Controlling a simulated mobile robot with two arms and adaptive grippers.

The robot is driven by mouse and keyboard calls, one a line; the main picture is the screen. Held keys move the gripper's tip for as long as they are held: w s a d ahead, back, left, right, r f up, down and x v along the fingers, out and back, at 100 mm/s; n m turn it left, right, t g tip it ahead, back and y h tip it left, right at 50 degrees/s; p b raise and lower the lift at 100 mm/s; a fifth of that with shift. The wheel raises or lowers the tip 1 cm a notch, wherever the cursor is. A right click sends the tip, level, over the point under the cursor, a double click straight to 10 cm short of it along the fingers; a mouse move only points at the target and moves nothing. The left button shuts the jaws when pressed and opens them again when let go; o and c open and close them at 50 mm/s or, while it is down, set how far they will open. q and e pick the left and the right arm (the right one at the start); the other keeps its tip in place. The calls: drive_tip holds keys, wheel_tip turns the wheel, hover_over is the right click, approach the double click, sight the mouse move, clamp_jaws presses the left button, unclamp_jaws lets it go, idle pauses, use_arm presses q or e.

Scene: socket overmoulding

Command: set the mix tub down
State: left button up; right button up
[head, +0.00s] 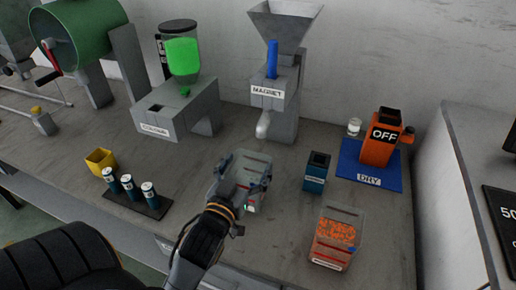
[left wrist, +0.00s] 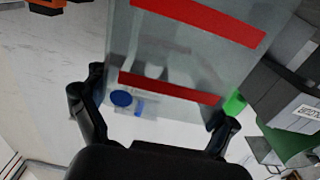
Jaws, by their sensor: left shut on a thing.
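The mix tub, a clear tub with red bands (head: 252,163), is in my left gripper (head: 242,182) over the middle of the bench. It fills the upper middle of the left wrist view (left wrist: 185,55), between the two black fingers of the left gripper (left wrist: 158,100). The fingers are shut on its sides. The gripper hides part of the tub, and I cannot tell whether its base touches the bench. My right gripper is not in view.
A clear tub of orange pieces (head: 336,235) and a dark blue container (head: 316,172) stand to the right. The magnet hopper (head: 285,75) and colour unit (head: 180,105) stand behind. Left are a bottle rack (head: 152,205) and yellow cup (head: 101,161). An orange dryer (head: 380,150) stands on a blue mat (head: 350,172).

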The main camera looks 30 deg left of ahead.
sight(255, 153)
use_arm(q)
drive_tip(key=x, duration=0.4)
drive_tip(key=shift+w, duration=0.15)
drive_tip(key=x, duration=0.2)
drive_tip(key=shift+w+r+p, duration=0.15)
drive_tip(key=shift+w+p, duration=0.2)
drive_tip(key=shift+w, duration=0.05)
drive_tip(key=shift+w+a+f, duration=0.1)
drive_tip(key=shift+w+f, duration=0.05)
drive_tip(key=shift+f, duration=0.25)
drive_tip(key=shift+w+a+f, duration=0.1)
drive_tip(key=shift+w+f, duration=0.05)
drive_tip(key=shift+f, duration=0.3)
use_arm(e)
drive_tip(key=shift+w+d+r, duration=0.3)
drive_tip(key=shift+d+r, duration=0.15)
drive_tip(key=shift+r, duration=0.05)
use_arm(q)
drive_tip(key=shift+f, duration=0.1)
drive_tip(key=o, duration=1.5)
drive_tip(key=shift+f, duration=0.1)
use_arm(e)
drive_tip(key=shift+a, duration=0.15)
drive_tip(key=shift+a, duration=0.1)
